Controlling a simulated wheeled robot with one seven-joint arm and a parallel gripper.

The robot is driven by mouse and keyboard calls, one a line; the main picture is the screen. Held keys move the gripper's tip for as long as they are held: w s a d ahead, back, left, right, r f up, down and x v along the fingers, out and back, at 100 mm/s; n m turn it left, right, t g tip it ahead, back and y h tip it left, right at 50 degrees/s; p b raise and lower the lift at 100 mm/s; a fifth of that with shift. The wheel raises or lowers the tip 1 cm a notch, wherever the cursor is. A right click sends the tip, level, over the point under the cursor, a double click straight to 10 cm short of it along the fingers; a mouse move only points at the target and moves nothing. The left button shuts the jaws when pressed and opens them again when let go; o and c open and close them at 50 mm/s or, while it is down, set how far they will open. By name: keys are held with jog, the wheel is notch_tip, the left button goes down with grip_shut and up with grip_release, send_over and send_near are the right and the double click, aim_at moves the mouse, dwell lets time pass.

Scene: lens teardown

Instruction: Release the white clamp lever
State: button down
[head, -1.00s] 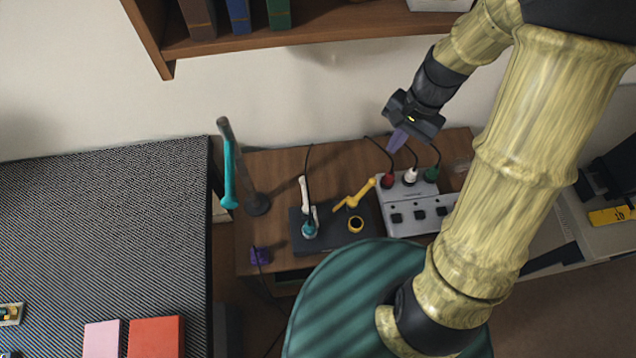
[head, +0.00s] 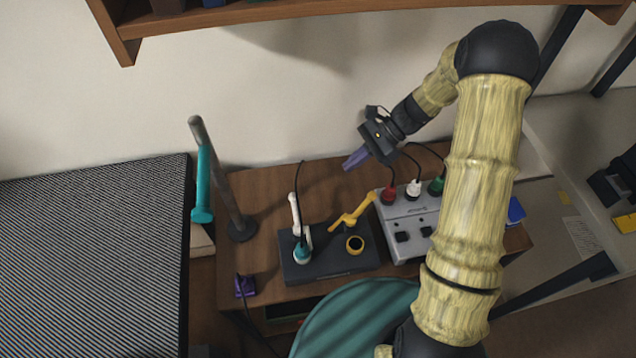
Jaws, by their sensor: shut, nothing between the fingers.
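The white clamp lever (head: 296,214) stands raised at the left part of a dark base plate (head: 330,268) on the wooden table. Its foot is by a teal-ringed round part (head: 302,253) with a black cable rising from it. A yellow lever (head: 352,214) sits to its right, behind a yellow-rimmed black socket (head: 355,244). My gripper (head: 350,163) is shut and empty. It hangs above the back of the table, up and right of the white lever and apart from it, with its purple fingers pointing down-left.
A grey box (head: 408,218) with red, white and green plugs stands right of the plate. A grey post with a teal handle (head: 203,185) stands at the left, a purple block (head: 244,286) at the front left. A shelf (head: 250,20) overhangs the back wall.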

jog(key=s+a+r+x, duration=0.1)
jog(key=r+x, duration=0.1)
jog(key=x, duration=1)
jog(key=shift+a+b, duration=0.35)
jog(key=shift+a, duration=0.15)
jog(key=shift+w+d, duration=0.1)
jog(key=shift+w, duration=0.05)
